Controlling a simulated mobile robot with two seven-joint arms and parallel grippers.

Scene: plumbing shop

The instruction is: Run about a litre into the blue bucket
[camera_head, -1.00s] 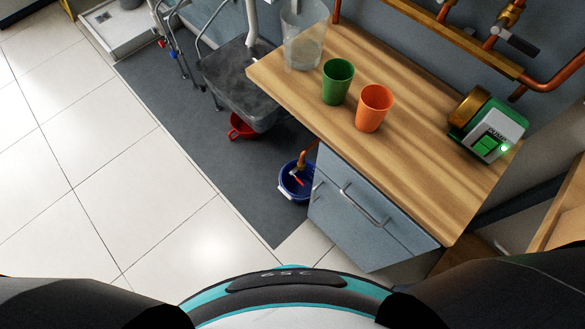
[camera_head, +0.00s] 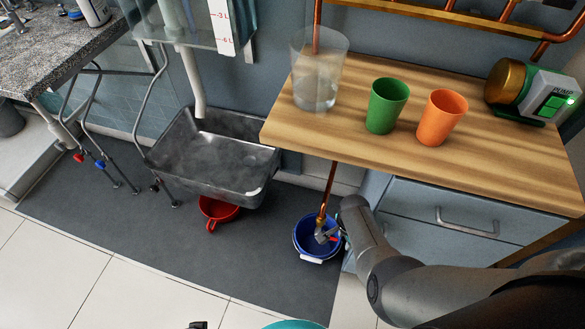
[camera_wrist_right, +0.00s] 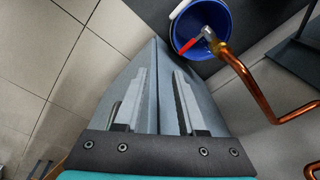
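The blue bucket (camera_head: 302,243) stands on the dark floor mat below the counter's left end. It also shows at the top of the right wrist view (camera_wrist_right: 222,14). A copper pipe (camera_head: 329,190) drops to a small tap (camera_head: 321,234) over the bucket; the tap's red lever (camera_wrist_right: 187,46) shows in the right wrist view. I cannot make out water in the bucket or a running stream. My right gripper (camera_wrist_right: 157,88) is open and empty, beside the grey cabinet and short of the bucket and tap. In the head view, its fingers are mostly hidden by my wrist.
The wooden counter (camera_head: 450,160) holds a clear container (camera_head: 318,85), a green cup (camera_head: 386,106), an orange cup (camera_head: 441,118) and a pump (camera_head: 540,92). Left stand a grey sink (camera_head: 205,160) and a red bucket (camera_head: 217,209). Mat in front is clear.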

